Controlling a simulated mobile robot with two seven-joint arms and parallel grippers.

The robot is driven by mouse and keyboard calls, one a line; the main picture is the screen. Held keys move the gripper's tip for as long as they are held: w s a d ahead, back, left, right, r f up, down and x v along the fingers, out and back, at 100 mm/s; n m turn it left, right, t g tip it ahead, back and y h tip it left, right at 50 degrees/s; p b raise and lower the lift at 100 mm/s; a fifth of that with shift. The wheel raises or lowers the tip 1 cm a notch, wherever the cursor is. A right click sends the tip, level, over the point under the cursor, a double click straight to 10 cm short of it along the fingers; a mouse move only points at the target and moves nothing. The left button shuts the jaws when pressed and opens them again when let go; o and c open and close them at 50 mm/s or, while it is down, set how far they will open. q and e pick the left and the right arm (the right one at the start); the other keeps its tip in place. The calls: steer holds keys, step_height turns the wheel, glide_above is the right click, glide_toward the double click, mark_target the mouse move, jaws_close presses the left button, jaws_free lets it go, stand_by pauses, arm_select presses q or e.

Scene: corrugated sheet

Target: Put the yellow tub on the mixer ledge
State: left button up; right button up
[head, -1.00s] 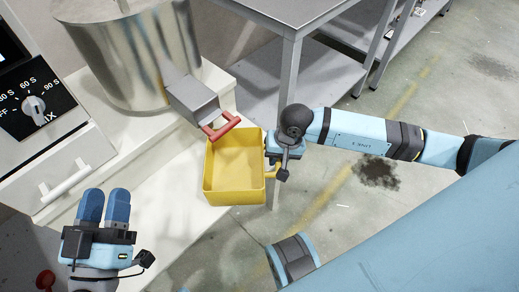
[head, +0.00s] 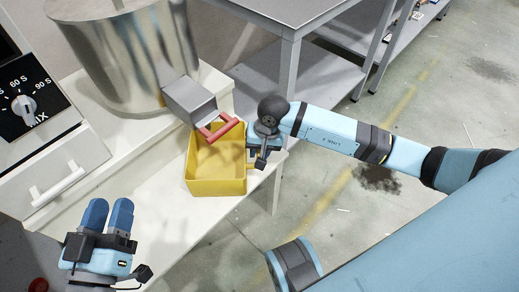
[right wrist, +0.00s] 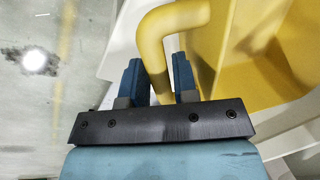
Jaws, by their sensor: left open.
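The yellow tub (head: 217,186) is upright in the head view, over the white mixer ledge (head: 165,205) and just below and in front of the spout's red handle (head: 215,131). I cannot tell whether its base touches the ledge. My right gripper (head: 252,145) is at the tub's right side. My left gripper (head: 109,214) is open and empty, in front of the ledge at lower left.
The metal mixer drum (head: 125,60) stands behind the ledge, with a grey spout box (head: 190,98) close above the tub. A control panel with a dial (head: 25,105) is at the left. A grey table (head: 285,15) stands behind. Floor at right is open.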

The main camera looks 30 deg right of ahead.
steer(key=shift+o, duration=1.1)
